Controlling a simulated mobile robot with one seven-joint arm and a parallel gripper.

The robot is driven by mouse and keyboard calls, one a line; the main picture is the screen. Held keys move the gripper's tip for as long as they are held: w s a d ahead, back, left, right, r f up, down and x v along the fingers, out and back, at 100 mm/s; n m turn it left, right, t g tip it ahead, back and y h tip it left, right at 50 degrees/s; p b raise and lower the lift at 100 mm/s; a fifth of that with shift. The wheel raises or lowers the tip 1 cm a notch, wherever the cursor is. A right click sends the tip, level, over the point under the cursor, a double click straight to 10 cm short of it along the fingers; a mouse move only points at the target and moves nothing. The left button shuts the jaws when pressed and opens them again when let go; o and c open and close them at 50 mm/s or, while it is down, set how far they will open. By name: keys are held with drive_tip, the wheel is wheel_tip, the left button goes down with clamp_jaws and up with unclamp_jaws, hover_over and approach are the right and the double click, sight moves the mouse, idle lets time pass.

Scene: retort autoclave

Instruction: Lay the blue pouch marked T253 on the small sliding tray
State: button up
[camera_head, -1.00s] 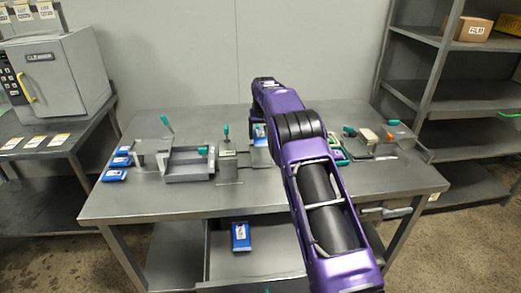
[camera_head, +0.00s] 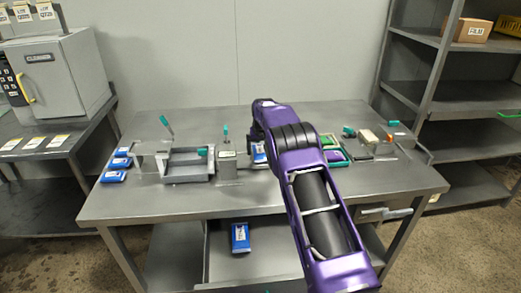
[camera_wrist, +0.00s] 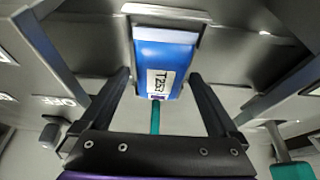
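The blue pouch marked T253 (camera_wrist: 165,62) fills the upper middle of the wrist view, its label reading sideways. It appears to lie flat on the small grey tray (camera_wrist: 165,12), whose far edge shows beyond it. In the head view the pouch (camera_head: 259,153) is just left of my arm, near the table's middle. My gripper (camera_wrist: 159,76) is open, its two fingers on either side of the pouch's near end with narrow gaps. A teal handle (camera_wrist: 155,116) stands between the fingers. The gripper is mostly hidden by my arm in the head view.
A grey open tray (camera_head: 188,178) and a teal-handled fixture (camera_head: 226,165) stand left of the pouch. The table front is clear.

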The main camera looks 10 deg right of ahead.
drive_tip(key=shift+r, duration=0.3)
drive_tip(key=v, duration=1.1)
drive_tip(key=shift+s+r, duration=0.2)
drive_tip(key=shift+r, duration=0.15)
